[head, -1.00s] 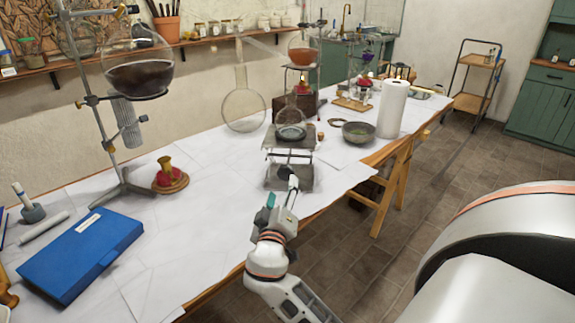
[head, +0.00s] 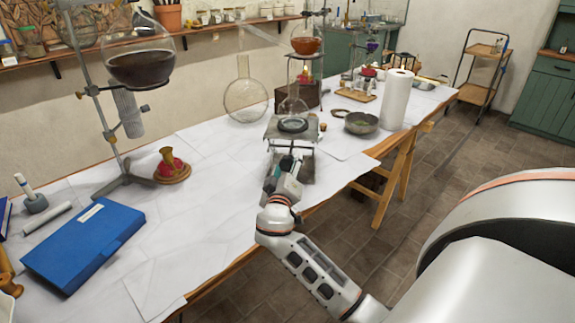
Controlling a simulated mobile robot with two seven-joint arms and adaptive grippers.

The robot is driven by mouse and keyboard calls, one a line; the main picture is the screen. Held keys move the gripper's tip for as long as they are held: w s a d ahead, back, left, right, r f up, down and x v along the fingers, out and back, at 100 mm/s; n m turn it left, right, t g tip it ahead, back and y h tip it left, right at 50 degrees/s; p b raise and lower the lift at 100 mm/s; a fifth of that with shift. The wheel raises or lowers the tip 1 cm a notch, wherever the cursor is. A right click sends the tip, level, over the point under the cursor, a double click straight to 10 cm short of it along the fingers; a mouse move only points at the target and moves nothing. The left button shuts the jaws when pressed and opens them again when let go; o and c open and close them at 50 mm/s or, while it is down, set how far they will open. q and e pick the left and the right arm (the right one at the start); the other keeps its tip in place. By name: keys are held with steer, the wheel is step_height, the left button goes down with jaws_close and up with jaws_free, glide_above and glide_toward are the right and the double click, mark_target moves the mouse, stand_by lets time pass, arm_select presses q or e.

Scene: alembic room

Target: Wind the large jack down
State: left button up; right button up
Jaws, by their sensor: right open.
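The large jack (head: 277,131) stands on the white-covered table near its front edge, with its flat grey top plate raised above its base. A clear glass flask (head: 292,105) sits over a dark ring on the plate. My right gripper (head: 291,162) is at the near side of the jack, below the top plate, and hides part of its lower front. The fingers are open, and I cannot tell whether they touch the jack or its knob. The jack's knob cannot be made out behind the gripper. My left gripper is not in view.
A large round clear flask (head: 246,100) stands behind the jack. A grey bowl (head: 361,122) and a paper roll (head: 396,100) stand to the right. A stand with a dark-filled flask (head: 140,68), a red-and-brass item (head: 171,167) and a blue box (head: 84,246) are left.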

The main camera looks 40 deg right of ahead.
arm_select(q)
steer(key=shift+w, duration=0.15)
arm_select(e)
steer(key=shift+c, duration=0.7)
steer(key=c, duration=1)
steer(key=shift+r+n+p, duration=0.15)
steer(key=shift+n+p, duration=0.3)
steer(key=shift+n, duration=0.95)
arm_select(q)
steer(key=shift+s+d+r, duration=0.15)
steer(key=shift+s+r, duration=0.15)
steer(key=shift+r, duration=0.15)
